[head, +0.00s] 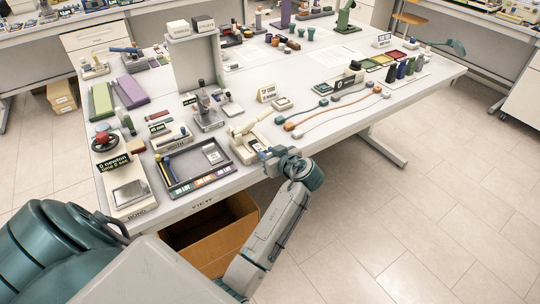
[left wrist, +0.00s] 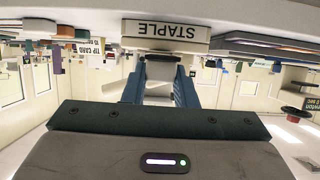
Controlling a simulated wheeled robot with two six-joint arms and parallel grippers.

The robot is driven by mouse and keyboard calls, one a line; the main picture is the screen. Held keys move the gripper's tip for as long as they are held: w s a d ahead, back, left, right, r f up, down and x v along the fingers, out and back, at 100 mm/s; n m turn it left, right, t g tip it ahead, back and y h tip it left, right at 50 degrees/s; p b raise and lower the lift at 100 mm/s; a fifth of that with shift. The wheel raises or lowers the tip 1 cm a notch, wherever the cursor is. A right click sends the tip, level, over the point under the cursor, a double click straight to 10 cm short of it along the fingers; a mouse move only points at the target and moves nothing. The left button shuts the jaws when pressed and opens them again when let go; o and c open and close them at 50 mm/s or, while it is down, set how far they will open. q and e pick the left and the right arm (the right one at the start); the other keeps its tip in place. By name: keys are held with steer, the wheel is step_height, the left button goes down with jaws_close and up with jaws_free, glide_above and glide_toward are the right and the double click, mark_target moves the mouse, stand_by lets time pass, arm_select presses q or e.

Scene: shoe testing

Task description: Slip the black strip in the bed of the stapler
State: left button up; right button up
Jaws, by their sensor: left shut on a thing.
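The stapler (head: 244,130) is a cream unit near the front edge of the table, with a raised upper part. Its front block, lettered STAPLE (left wrist: 165,31), shows upside down in the left wrist view. My left gripper (head: 266,154) is at the stapler's front right side in the head view. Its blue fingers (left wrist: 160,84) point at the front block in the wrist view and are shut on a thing. Only a thin dark edge (left wrist: 163,57) shows between the fingertips, at the block; this fits the black strip, most of which is hidden. My right gripper is not in view.
A dark tray (head: 197,168) lies left of the stapler. An open cardboard box (head: 212,235) stands below the table edge. The floor at the right is clear.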

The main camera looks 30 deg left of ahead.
mark_target(256, 144)
arm_select(q)
steer(key=shift+r+b+x, duration=0.15)
steer(key=shift+b+x, duration=0.2)
steer(key=shift+x, duration=0.5)
steer(key=shift+r+b+x, duration=0.2)
steer(key=shift+b+x, duration=0.1)
steer(key=shift+x, duration=0.55)
steer(key=o, duration=1)
steer(key=shift+a, duration=0.15)
steer(key=shift+o, duration=0.2)
steer(key=p+v, duration=0.1)
steer(key=v, duration=0.9)
steer(key=shift+d+r+p, duration=0.15)
steer(key=shift+d+p, duration=0.2)
steer(key=shift+p, duration=0.05)
steer(key=shift+s, duration=0.1)
